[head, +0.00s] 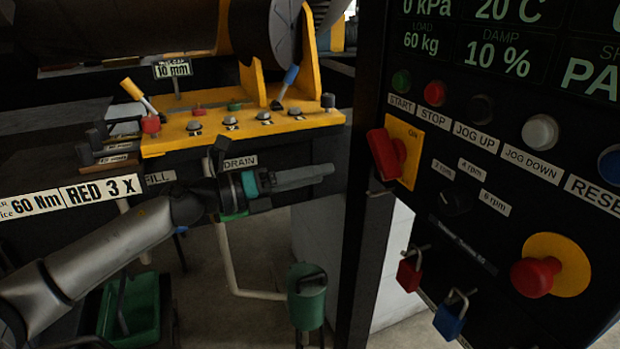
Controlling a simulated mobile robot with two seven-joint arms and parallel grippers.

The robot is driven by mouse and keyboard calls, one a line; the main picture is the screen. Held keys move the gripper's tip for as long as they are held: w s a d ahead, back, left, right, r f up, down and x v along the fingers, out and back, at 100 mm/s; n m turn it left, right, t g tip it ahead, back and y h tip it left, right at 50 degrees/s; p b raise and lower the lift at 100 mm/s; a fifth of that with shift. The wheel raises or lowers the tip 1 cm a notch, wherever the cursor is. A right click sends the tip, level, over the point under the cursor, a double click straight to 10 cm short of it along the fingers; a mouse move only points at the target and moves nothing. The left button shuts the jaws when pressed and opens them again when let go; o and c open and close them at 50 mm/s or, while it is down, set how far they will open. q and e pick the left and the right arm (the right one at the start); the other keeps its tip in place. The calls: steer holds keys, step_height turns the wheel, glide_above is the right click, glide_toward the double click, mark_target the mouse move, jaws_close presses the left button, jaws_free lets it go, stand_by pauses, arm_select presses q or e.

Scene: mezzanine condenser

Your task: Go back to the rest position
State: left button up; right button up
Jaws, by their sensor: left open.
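My left arm comes in from the left edge, and my left gripper (318,173) reaches to the middle of the view. Its grey fingers point right and are seen side-on; it is open, and I see nothing held in it. It hangs in front of the lower part of the yellow-topped bench, just right of the DRAIN label (240,162) and left of the black control panel (480,190). It looks apart from both. My right gripper is not in view.
The panel carries a red rotary switch (386,154), a red emergency button (535,277), a red padlock (410,272) and a blue padlock (450,317). The yellow bench (255,128) has knobs and levers.

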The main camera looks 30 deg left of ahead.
arm_select(q)
steer(key=shift+s+a, duration=0.1)
steer(key=shift+s, duration=0.05)
stand_by(0.4)
